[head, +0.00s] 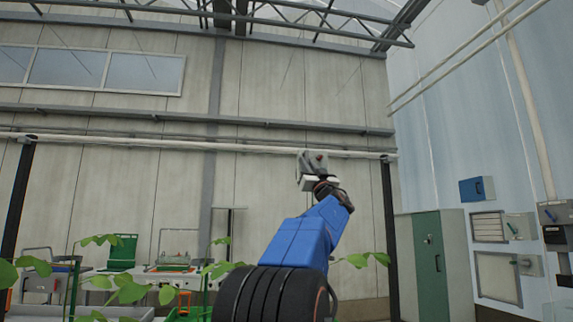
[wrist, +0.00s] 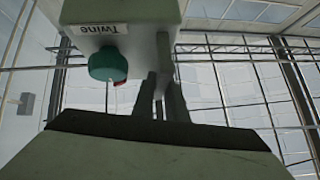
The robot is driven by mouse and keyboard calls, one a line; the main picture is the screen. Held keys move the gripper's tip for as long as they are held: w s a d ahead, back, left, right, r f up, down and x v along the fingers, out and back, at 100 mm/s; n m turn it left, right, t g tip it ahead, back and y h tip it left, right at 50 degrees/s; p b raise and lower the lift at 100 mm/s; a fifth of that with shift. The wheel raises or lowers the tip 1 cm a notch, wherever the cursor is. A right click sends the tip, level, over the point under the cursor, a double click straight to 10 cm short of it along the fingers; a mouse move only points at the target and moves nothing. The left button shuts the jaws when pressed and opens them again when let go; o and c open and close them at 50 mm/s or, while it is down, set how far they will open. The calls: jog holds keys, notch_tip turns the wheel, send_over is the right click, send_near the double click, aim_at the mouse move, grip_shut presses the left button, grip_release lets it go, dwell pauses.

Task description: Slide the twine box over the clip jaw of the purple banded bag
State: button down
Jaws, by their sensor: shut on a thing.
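The twine box (wrist: 150,12) is a pale grey box with a "Twine" label, at the top of the wrist view. A teal round part (wrist: 108,64) with a thin line hanging from it and a small red bit show under it. My gripper (wrist: 163,88) has its dark fingers close together on a narrow pale part at the box's right side. In the head view my gripper (head: 318,184) is raised high, with a small grey-white shape at its end. The purple banded bag and its clip jaw are in neither view.
A green cabinet (head: 429,262) stands at the right, with wall boxes (head: 477,190) beyond it. A bench with a green container (head: 122,251) and leafy plants (head: 130,291) are at the lower left. The air around my raised gripper looks clear.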

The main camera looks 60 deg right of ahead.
aim_at(319, 160)
jog(key=s+d, duration=0.1)
jog(key=s, duration=0.1)
jog(key=s+d, duration=0.2)
jog(key=shift+s+d+r, duration=0.1)
jog(key=shift+s+d, duration=0.2)
jog(key=c, duration=2)
grip_release()
jog(key=shift+c, duration=0.2)
jog(key=v, duration=1.7)
jog(key=shift+s+f, duration=0.15)
jog(key=shift+f, duration=0.05)
